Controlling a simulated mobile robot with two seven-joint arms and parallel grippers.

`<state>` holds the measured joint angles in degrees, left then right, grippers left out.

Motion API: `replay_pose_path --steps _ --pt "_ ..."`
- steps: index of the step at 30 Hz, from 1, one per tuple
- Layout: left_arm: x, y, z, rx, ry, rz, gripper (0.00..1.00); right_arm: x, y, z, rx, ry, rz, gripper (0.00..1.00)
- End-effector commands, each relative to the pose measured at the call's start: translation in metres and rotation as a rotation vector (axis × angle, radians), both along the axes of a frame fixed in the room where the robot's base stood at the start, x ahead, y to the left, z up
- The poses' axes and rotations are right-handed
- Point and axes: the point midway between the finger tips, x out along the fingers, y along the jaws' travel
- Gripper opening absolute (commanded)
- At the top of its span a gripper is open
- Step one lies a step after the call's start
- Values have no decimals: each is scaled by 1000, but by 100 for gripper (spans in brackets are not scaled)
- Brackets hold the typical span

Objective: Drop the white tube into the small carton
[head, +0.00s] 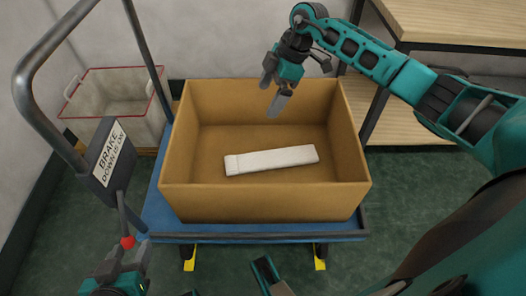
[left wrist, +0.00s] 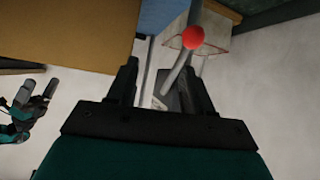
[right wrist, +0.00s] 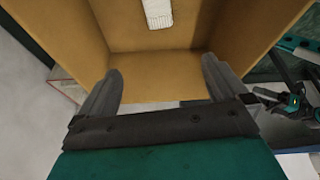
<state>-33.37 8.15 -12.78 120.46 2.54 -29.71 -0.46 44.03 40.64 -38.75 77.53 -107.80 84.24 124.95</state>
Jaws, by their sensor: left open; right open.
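The white tube (head: 272,160) lies flat on the floor of the brown open carton (head: 262,203). One end of the tube (right wrist: 158,12) shows at the top of the right wrist view, apart from the fingers. My right gripper (head: 276,92) is open and empty, above the back part of the carton. Its spread fingers show in the right wrist view (right wrist: 162,85). My left gripper (head: 124,264) is open and empty at the bottom left, outside the carton. In the left wrist view, its fingers (left wrist: 160,88) have the red knob beyond them.
The carton stands on a blue cart (head: 155,212) with a grey handle (head: 45,50) and a red-knobbed lever (head: 128,242). A pale red-rimmed bin (head: 108,96) is at the back left. Wooden shelves (head: 450,22) stand at the back right.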

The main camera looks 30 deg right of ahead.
Motion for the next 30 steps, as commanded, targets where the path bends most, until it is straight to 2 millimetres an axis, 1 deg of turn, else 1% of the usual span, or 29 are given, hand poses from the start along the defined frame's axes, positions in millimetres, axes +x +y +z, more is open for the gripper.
replay_pose_path --steps 2,5,9,15,18,21,24,30 --pt "0 0 1 0 1 0 51 0 -2 4 0 -1 0 100" --pt "0 0 5 1 0 0 51 -1 -6 16 -1 -2 -1 100" --pt "-1 2 12 6 -2 2 51 -3 -17 43 -1 -4 -2 100" --pt "-5 7 15 17 3 6 51 -8 -33 84 -3 -3 -2 100" --pt "-6 8 17 19 5 5 51 -11 -39 100 -1 -2 -1 100" --pt "-6 8 20 20 6 5 51 -12 -44 111 -1 -3 -1 100" --pt "-6 8 21 20 6 5 51 -13 -46 117 0 0 0 100" --pt "-6 8 22 20 4 5 51 -13 -48 120 0 0 0 100"
